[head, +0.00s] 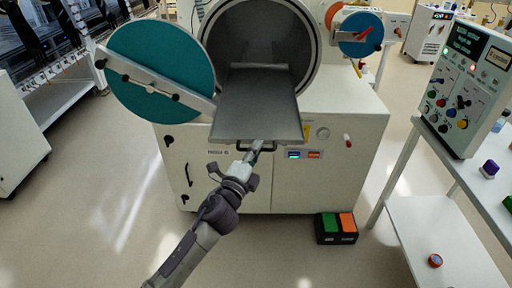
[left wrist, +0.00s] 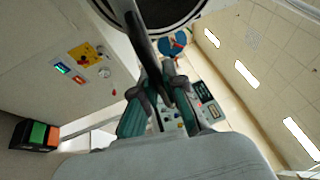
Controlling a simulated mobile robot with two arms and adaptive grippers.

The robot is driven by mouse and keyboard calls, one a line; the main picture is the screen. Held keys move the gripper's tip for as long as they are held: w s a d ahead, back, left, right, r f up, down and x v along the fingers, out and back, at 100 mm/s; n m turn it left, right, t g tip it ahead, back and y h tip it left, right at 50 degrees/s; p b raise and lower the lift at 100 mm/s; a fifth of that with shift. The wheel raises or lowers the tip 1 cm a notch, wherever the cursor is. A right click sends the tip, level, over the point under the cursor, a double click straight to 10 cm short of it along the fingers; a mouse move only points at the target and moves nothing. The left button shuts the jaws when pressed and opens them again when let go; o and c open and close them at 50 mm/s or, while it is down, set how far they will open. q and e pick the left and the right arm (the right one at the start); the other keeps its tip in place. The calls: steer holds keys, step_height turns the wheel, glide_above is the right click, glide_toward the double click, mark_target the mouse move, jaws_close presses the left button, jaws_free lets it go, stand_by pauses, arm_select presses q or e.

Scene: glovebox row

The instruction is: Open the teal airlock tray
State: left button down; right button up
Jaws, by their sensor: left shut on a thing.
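The teal airlock has its round teal door (head: 160,70) swung open to the left. Its grey tray (head: 258,105) sticks out toward me from the round chamber (head: 262,40). A dark handle (head: 268,149) runs along the tray's front edge. My left gripper (head: 255,148) is shut on this handle. In the left wrist view the fingers of my left gripper (left wrist: 160,75) close around the dark handle bar, and the tray's surface is mostly out of sight. My right gripper is in neither view.
A white cabinet (head: 330,170) carries the airlock. A foot pedal with green and orange pads (head: 337,228) lies on the floor. A white shelf (head: 440,235) and a control box (head: 468,90) stand at right. The floor in front is mostly clear.

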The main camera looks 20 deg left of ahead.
arm_select(q)
steer(key=shift+s, duration=0.2)
steer(key=shift+d+f, duration=0.1)
steer(key=c, duration=1.2)
jaws_free()
steer(key=shift+s, duration=0.1)
steer(key=v, duration=1.2)
steer(key=shift+s, duration=0.1)
